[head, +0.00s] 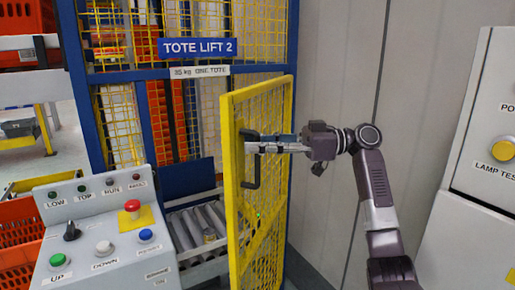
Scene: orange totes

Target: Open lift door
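The lift door (284,105) is a yellow-framed mesh panel. It stands swung out from the blue lift frame, so the lift's roller bed shows to its left. A black bar handle (250,178) is on the door's face near its left edge. My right gripper (250,146) comes in from the right, level, with its fingertips at the upper part of the handle. Its fingers look close together there, but I cannot tell whether they are closed on the handle. My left gripper is not in view.
A control panel (104,252) with buttons and a red emergency stop stands at the lower left. Roller conveyor (198,228) lies inside the lift. Orange totes (14,243) are at the left. A pale wall and a grey cabinet (470,220) bound the right side.

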